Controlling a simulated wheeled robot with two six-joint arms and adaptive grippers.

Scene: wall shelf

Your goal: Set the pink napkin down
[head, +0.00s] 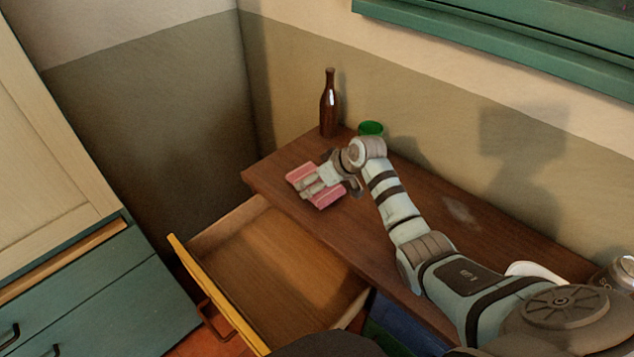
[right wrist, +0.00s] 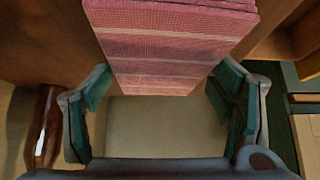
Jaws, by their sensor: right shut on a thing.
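The pink napkin (head: 327,199) is folded into a flat block, with paler stripes in the right wrist view (right wrist: 178,45). My right gripper (head: 314,186) is shut on it, with one finger on either side of it in the right wrist view (right wrist: 160,90). The napkin is over the left part of the brown wooden top (head: 440,212), near its front edge. I cannot tell whether it touches the wood. My left gripper is not in view.
A brown bottle (head: 329,108) and a green cup (head: 370,129) stand behind the gripper, by the wall. An open, empty-looking drawer (head: 275,262) juts out below the front edge. A white object (head: 527,269) and a can (head: 622,273) are at the right.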

